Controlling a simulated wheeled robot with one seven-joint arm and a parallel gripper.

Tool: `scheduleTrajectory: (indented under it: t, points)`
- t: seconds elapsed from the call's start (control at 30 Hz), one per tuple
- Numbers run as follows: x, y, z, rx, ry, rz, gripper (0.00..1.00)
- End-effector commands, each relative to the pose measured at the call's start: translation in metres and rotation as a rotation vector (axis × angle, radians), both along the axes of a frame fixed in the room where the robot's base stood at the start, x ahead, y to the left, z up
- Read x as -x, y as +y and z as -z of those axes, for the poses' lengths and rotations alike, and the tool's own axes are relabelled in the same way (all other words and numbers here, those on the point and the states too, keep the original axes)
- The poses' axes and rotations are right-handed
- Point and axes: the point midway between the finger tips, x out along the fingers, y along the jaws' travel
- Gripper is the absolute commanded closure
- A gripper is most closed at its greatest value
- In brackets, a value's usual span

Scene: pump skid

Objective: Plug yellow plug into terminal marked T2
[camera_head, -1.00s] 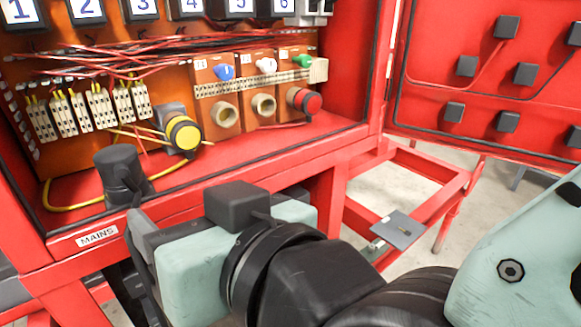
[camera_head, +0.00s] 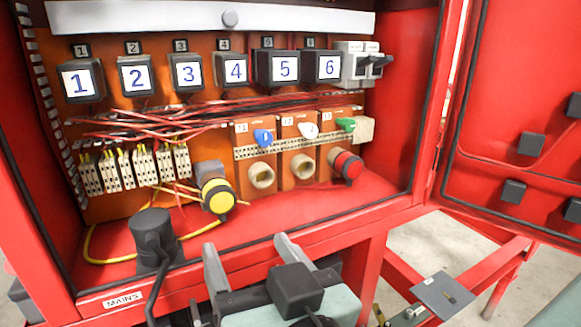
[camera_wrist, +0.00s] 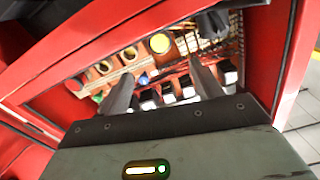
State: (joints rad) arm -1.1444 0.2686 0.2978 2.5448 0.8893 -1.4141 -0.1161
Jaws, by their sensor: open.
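The yellow plug (camera_head: 216,195) sits inside the red cabinet, on a grey body at the left of the terminal row, with a yellow cable near it. It also shows in the wrist view (camera_wrist: 160,43), where the scene is upside down. The terminal T2 (camera_head: 303,165) is the middle round socket, under a white knob, and looks empty. The T1 socket (camera_head: 261,175) to its left looks empty too. A red plug (camera_head: 346,164) fills the third terminal. My gripper (camera_head: 248,250) is open and empty, at the cabinet's front lip, below and in front of the plug and sockets.
A black plug-like fitting (camera_head: 153,238) stands at the front left of the cabinet floor, above the MAINS label (camera_head: 123,300). Loose wires (camera_head: 140,125) cross above the terminals. The open red door (camera_head: 520,110) is at the right. The cabinet floor before the sockets is clear.

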Motion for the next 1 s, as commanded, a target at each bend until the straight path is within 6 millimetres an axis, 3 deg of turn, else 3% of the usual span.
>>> scheduleTrajectory:
  t: [0.6,0.8,1.0]
  points:
    - [-0.095,0.059,-0.001,0.001,0.001,0.000,0.34]
    - [-0.116,0.072,-0.001,0.000,0.000,0.000,0.34]
    - [-0.124,0.077,0.000,0.000,0.001,-0.002,0.34]
